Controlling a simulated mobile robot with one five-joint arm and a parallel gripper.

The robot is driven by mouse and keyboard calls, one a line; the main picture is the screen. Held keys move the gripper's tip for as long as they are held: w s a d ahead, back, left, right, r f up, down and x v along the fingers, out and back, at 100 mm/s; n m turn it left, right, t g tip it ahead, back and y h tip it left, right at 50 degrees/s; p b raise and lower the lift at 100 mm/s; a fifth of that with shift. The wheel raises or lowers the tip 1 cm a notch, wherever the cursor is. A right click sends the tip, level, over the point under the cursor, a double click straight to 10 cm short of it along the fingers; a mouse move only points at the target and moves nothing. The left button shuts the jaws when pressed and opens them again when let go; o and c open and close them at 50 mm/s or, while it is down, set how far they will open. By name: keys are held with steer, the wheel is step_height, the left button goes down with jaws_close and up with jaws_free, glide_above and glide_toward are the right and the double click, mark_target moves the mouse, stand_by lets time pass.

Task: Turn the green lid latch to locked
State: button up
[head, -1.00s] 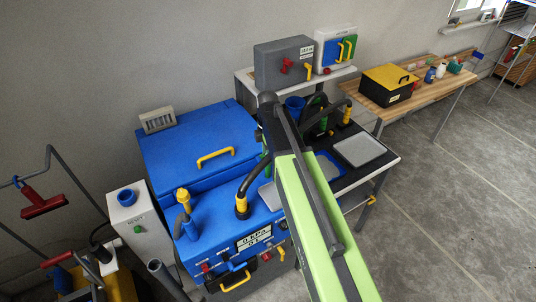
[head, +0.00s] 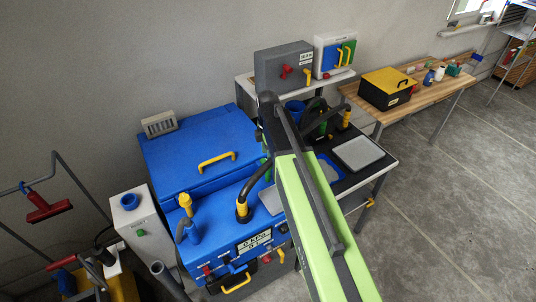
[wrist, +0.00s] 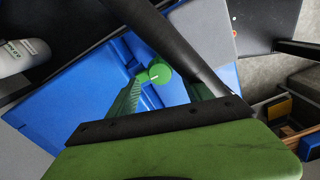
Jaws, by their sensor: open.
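The blue machine's lid (head: 195,150) is shut and has a yellow handle. In the wrist view the green latch (wrist: 160,73) shows as a round knob with a small pale mark, against a blue surface (wrist: 80,105). My gripper (wrist: 163,88) is open, its green ribbed finger left of the latch and the other side partly hidden by a dark bar. The latch appears between or just beyond the fingertips; contact cannot be told. In the head view my lime-green arm covers most of this spot, and the small green bits beside the lid are too small to tell apart.
A yellow-collared black hose (head: 242,210) rises from the machine's front deck. A grey control box (head: 283,66) stands behind. A black table with a grey plate (head: 358,153) is right of my arm. A white pedestal (head: 137,225) stands left. The floor at right is clear.

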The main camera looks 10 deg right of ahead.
step_height(320, 180, up, 14)
steer(key=p, duration=1.3)
steer(key=shift+r, duration=0.25)
steer(key=s+f+m+b, duration=0.2)
steer(key=s+f+b, duration=0.1)
steer(key=f+b, duration=0.3)
steer(key=s+f+m+b, duration=0.2)
steer(key=s+f+b, duration=0.1)
steer(key=f+b, duration=0.3)
steer(key=s+f+m+b, duration=0.2)
steer(key=s+f+b, duration=0.2)
steer(key=f+b, duration=0.2)
steer(key=shift+s+m, duration=0.1)
steer(key=shift+m, duration=0.2)
steer(key=s+m, duration=0.1)
steer(key=m, duration=0.2)
steer(key=s+m, duration=0.3)
steer(key=m, duration=0.2)
steer(key=shift+s+f+m, duration=0.1)
steer(key=shift+s+m, duration=0.1)
steer(key=shift+m, duration=0.1)
steer(key=m, duration=0.3)
steer(key=shift+m, duration=0.3)
